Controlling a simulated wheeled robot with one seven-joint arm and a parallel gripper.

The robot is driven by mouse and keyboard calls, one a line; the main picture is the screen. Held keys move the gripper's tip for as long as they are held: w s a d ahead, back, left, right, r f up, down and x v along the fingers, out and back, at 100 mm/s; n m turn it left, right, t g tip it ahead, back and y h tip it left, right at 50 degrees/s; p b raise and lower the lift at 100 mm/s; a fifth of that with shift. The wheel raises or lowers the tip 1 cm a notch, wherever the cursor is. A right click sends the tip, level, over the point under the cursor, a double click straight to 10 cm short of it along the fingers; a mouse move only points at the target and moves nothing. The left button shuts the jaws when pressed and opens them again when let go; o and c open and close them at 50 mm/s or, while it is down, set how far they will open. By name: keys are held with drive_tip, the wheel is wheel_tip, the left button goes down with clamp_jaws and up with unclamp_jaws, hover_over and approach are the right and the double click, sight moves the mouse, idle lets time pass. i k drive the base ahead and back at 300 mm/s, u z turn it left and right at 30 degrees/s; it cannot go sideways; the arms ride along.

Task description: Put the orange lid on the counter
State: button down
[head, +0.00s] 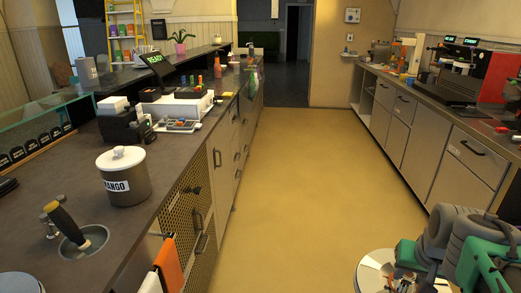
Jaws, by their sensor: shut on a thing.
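A round pale disc with a metal rim and small orange marks (374,268) shows at the bottom right, and it looks like the orange lid. My gripper (408,279) is at its right side, shut on it, and is partly hidden by my arm and the frame edge. The lid is in front of the floor, away from the counter. The dark counter (55,172) runs along the left side. A lidded grey tub labelled MANGO (125,182) stands on it. An open round well (84,241) with a dark-and-yellow handle sticking out is nearer.
A round lid (20,285) shows at the bottom left edge. A register and card reader (170,105) stand farther along the counter. Orange and white towels (168,262) hang at its front. Bare counter lies around the tub. The yellow floor (285,190) is clear between both counters.

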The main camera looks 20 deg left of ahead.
sight(85, 175)
drive_tip(key=z, duration=0.05)
drive_tip(key=i, duration=2.75)
drive_tip(key=u, duration=4.05)
